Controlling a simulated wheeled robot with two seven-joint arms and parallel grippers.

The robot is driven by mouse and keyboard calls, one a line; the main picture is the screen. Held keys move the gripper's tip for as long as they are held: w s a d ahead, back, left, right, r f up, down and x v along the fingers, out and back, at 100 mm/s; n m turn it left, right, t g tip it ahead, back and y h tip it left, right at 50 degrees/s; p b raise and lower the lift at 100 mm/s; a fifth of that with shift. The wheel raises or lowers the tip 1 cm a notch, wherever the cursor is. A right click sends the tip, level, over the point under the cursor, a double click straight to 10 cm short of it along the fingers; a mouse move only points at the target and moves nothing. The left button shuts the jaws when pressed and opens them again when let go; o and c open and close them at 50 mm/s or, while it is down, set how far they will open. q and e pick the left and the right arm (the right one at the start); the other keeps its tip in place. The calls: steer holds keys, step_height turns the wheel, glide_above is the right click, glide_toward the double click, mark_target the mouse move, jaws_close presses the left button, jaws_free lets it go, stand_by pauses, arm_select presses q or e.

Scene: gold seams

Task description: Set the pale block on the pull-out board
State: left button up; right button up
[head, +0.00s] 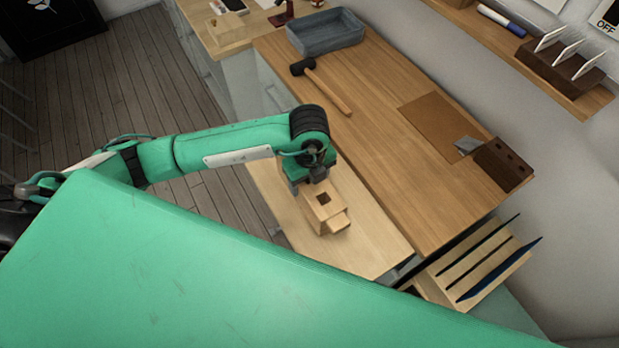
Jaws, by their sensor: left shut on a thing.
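The pale block (323,213) is light wood with a dark square hole in its top and a smaller piece jutting from its near end. My left gripper (316,184) comes down over its far end and is shut on it; the fingertips are mostly hidden. The block is over the pull-out board (375,245), a pale wooden leaf along the left side of the workbench. I cannot tell whether the block's underside touches the board. My right gripper is not in view.
The workbench (385,110) holds a grey tray (325,35), a mallet (325,85), a brown mat (432,122) and a dark brown holed block (503,163). A slatted wooden rack (475,262) stands at the bench's near end. The board's near part is clear.

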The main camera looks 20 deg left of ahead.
arm_select(q)
steer(key=shift+f, duration=0.2)
steer(key=shift+f, duration=0.15)
steer(key=o, duration=1.5)
